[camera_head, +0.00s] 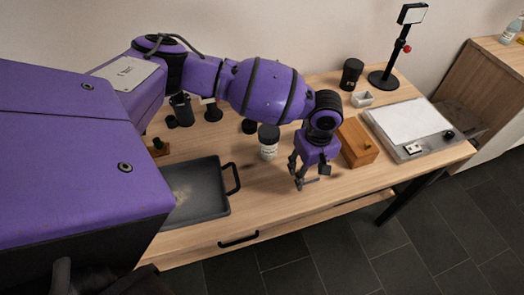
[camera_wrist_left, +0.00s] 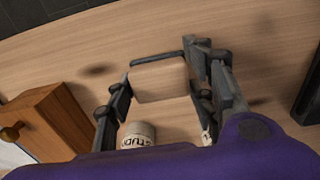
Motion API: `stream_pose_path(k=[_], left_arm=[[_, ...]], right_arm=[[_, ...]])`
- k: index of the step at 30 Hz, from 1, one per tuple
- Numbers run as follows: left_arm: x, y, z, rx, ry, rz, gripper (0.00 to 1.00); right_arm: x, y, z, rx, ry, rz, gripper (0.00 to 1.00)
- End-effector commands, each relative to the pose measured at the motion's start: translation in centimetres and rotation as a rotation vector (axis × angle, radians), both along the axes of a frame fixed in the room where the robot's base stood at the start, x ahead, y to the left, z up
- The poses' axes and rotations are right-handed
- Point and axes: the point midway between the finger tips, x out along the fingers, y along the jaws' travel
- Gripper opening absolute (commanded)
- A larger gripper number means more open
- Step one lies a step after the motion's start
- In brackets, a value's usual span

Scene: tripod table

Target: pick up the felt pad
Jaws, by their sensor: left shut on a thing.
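My left gripper (camera_head: 308,183) is over the front middle of the table, fingers pointing down. In the wrist view the left gripper (camera_wrist_left: 160,92) is shut on a small block with a pale wood-coloured face and a dark grey edge, which I take to be the felt pad (camera_wrist_left: 160,82). The fingers are at its two ends. In the head view only a thin grey strip of it shows between the fingertips. It seems to be held above the table, with soft shadows apart from the fingers. My right gripper is not in view.
A white jar with a black lid (camera_head: 268,148) stands left of the gripper. A dark tray (camera_head: 205,203) lies left; a whiteboard-like panel (camera_head: 410,122) lies far right. The table's front edge is close.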

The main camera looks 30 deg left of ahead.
Motion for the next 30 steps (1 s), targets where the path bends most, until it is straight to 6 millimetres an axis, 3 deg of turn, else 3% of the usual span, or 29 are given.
stream_pose_path(k=[9, 18, 30], left_arm=[[-3.7, -5.1, 7.1, -0.006, -0.008, -0.008, 0.23], [-7.5, -9.8, 9.5, -0.003, -0.005, -0.004, 0.23], [-8.6, -11.1, 10.1, 0.000, -0.004, 0.000, 0.23]], right_arm=[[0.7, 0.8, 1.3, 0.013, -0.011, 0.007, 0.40], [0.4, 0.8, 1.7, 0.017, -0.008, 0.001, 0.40], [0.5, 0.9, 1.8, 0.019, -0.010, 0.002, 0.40]])
